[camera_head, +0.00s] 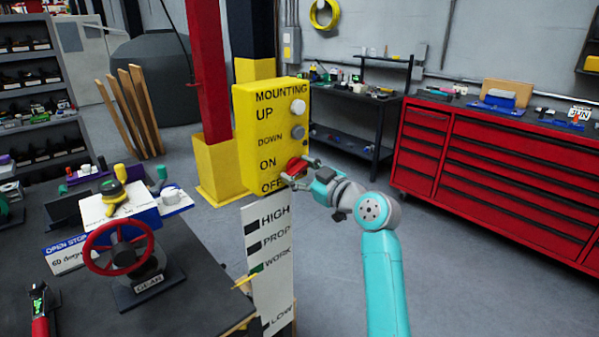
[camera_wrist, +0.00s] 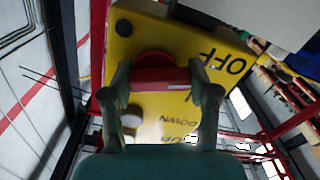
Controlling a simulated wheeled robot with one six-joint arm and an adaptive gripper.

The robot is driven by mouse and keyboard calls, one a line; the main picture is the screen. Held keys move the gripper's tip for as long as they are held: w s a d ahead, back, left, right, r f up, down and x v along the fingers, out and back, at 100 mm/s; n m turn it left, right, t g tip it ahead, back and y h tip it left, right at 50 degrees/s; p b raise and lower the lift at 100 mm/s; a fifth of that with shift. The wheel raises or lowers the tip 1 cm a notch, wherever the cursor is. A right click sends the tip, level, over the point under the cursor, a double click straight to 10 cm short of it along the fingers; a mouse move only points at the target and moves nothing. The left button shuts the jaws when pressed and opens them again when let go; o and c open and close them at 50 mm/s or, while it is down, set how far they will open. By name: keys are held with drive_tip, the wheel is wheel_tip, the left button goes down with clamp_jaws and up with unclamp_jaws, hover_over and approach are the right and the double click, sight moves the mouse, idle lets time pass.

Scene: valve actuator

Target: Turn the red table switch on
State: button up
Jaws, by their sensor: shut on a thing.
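A red rotary switch (camera_head: 296,165) sits on the front of a yellow control box (camera_head: 270,100), beside the ON and OFF labels. My gripper (camera_head: 300,171) reaches it from the right, with one finger above and one below the knob. In the wrist view, the red switch (camera_wrist: 160,79) has a round base and a straight bar. My gripper (camera_wrist: 160,72) is shut on this bar, one finger at each end. The OFF label lies to the right of the knob there. The ON label is mostly hidden behind a finger. I cannot tell the exact switch setting.
White (camera_head: 298,106) and grey (camera_head: 297,132) buttons sit above the switch. A white level board (camera_head: 268,290) stands below the box. A dark table (camera_head: 185,290) with a red handwheel (camera_head: 118,248) is at left. A red drawer cabinet (camera_head: 490,165) stands right, with open floor before it.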

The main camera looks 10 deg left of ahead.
drive_tip(key=m, duration=0.6)
drive_tip(key=shift+r, duration=0.1)
drive_tip(key=m, duration=0.5)
drive_tip(key=shift+r, duration=0.1)
drive_tip(key=shift+m, duration=0.5)
drive_tip(key=o, duration=1.2)
drive_tip(key=shift+c, duration=0.2)
drive_tip(key=v, duration=1.2)
